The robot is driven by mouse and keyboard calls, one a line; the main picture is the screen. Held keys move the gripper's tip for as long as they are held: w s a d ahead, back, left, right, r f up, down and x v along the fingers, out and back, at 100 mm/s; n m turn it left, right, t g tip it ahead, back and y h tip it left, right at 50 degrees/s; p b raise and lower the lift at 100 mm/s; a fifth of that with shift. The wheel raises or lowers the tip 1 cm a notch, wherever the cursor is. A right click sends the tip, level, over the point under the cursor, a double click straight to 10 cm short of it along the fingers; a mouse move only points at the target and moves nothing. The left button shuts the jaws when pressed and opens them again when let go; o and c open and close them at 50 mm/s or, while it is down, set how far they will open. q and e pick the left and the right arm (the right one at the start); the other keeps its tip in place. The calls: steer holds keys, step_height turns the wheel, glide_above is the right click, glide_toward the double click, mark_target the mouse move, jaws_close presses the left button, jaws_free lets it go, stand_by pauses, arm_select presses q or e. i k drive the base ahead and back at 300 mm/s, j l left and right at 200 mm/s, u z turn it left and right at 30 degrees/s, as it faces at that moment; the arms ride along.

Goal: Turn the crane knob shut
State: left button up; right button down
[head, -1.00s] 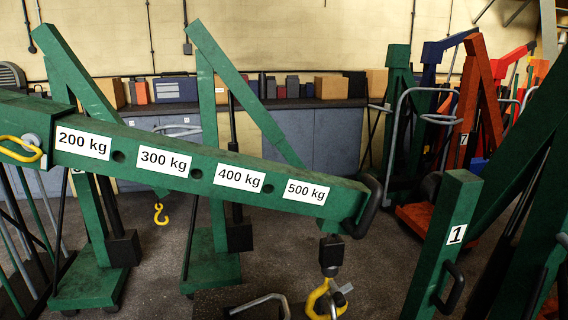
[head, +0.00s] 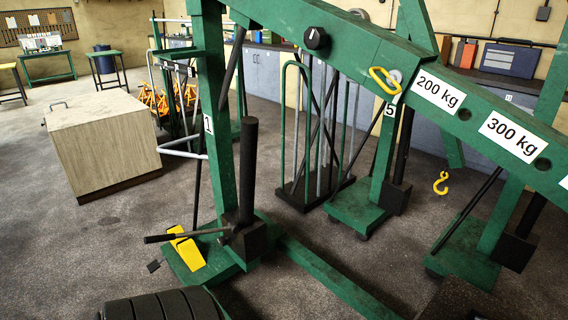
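The green crane (head: 222,140) stands in the middle of the head view, with a "1" label on its post. Its boom runs from the top left down to the right edge and carries "200 kg" and "300 kg" labels. A round black knob (head: 316,38) with a small white mark sits on the side of the boom, left of a yellow ring handle (head: 385,81). I cannot tell from this whether the knob is open or shut. Nothing touches it. Neither of my grippers shows in the view.
A black pump cylinder with a lever (head: 188,235) and a yellow pedal (head: 187,250) are at the crane's foot. A wooden box (head: 105,150) stands left on open floor. Other green cranes (head: 358,205) stand behind.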

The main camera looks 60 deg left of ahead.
mark_target(222, 240)
steer(key=u, duration=2.05)
